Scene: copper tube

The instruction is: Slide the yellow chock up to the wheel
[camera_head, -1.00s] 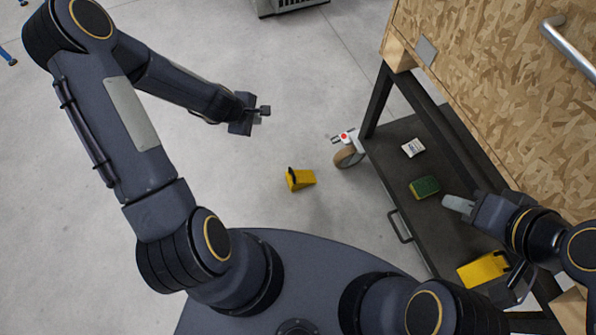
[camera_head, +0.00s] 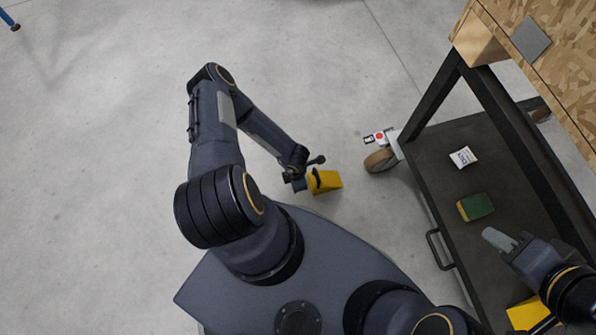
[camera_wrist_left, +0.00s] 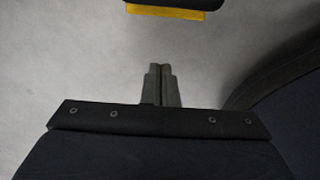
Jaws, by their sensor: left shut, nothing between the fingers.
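The yellow chock (camera_head: 328,182) lies on the grey floor, with a dark part on its left end. The wheel (camera_head: 380,160) is a brown caster on a white bracket under the cart's near corner. A gap of bare floor separates it from the chock's right side. My left gripper (camera_head: 306,176) is low at the chock's left end and partly overlaps it in the head view. In the left wrist view its fingers (camera_wrist_left: 161,82) are shut and empty, with the chock (camera_wrist_left: 165,13) ahead of the tips, apart from them. My right gripper (camera_head: 497,240) is above the cart shelf; its jaw opening is unclear.
The dark cart shelf (camera_head: 432,165) stands to the right, with a side handle (camera_head: 438,250). It holds a white box (camera_head: 463,157), a green and yellow sponge (camera_head: 475,207) and another yellow object (camera_head: 527,312). A wooden panel (camera_head: 560,45) rises above. Floor beyond the chock is clear.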

